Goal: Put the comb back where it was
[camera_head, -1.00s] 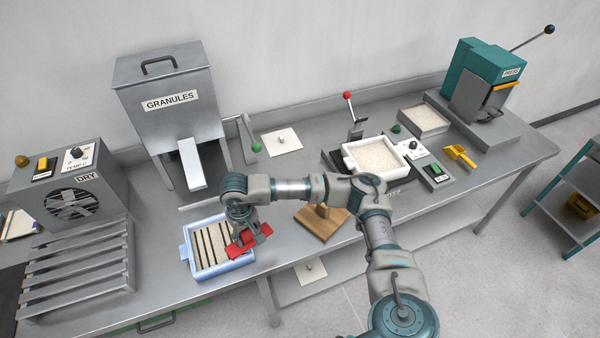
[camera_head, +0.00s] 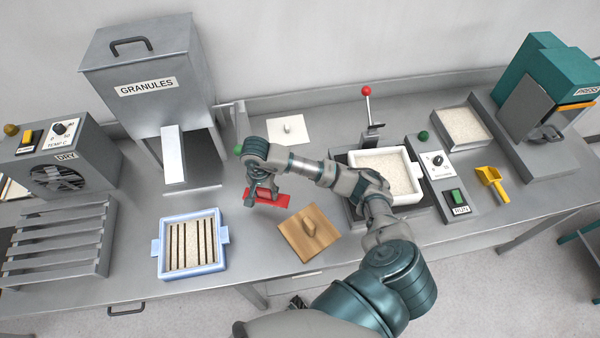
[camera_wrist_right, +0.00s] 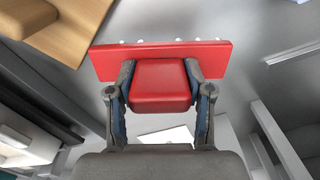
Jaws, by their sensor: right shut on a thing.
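The red comb is a flat bar with a raised block grip, and it shows in the head view (camera_head: 276,197) and in the right wrist view (camera_wrist_right: 218,62). My right gripper (camera_head: 262,196) is shut on the comb's grip; in the right wrist view both fingers (camera_wrist_right: 160,92) press the block from its sides. Small pale tips show along the comb's far edge. The comb is over the grey bench, left of and behind the wooden board (camera_head: 297,243); I cannot tell whether it touches the bench. My left gripper is not in view.
A blue tray (camera_head: 222,262) of pale granules with dark grooves stands at front left. A white plate (camera_head: 300,130) lies behind the comb. A white granule tray (camera_head: 412,160) sits right of my arm. The granule hopper (camera_head: 150,85) stands at back left.

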